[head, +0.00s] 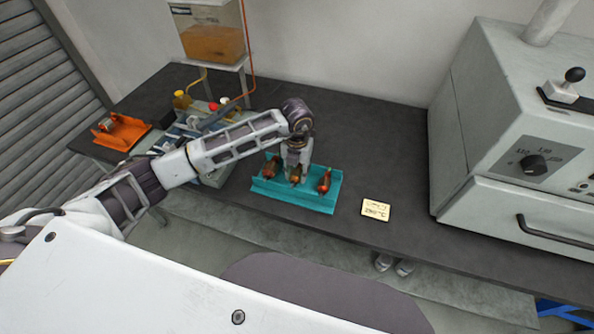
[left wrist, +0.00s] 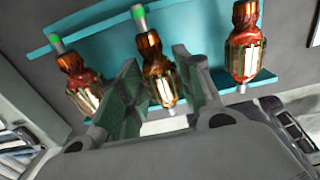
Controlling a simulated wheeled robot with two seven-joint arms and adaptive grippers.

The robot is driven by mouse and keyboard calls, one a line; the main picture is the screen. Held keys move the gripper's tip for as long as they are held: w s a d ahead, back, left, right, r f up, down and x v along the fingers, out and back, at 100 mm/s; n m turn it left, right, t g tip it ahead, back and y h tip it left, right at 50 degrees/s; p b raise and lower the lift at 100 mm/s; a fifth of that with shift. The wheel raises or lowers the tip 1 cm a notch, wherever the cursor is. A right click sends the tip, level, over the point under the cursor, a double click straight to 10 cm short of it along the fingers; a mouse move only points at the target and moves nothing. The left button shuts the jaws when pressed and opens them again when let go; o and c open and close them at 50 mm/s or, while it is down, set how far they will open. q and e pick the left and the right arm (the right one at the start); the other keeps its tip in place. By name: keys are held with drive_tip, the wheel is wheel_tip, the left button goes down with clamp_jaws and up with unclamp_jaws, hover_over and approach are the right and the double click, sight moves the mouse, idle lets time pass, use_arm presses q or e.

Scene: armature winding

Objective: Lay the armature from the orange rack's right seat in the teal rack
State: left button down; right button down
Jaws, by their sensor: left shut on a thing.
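The teal rack (head: 292,202) lies on the dark bench, with three copper-wound armatures at it: a left one (head: 270,168), a middle one (head: 296,177) and a right one (head: 324,182). My left gripper (head: 296,172) is over the rack, pointing down, shut on the middle armature. In the left wrist view the fingers (left wrist: 155,95) stand on both sides of this armature (left wrist: 155,65); its shaft has a green end. I cannot tell whether it rests fully in its seat. The orange rack (head: 122,138) is at the far left with one small part (head: 106,125) on its left side. My right gripper is out of view.
A blue and grey fixture (head: 205,125) with bottles stands under my left forearm, below a tank of orange-brown liquid (head: 212,42). A pale card (head: 376,209) lies right of the teal rack. A large grey oven (head: 500,130) stands at the right. Bench between rack and oven is mostly clear.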

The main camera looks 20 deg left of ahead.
use_arm(q)
drive_tip(key=shift+f+b, duration=0.4)
drive_tip(key=shift+f, duration=0.05)
idle(1.0)
drive_tip(key=c, duration=0.9)
unclamp_jaws()
wheel_tip(320, 180, up, 12)
idle(0.9)
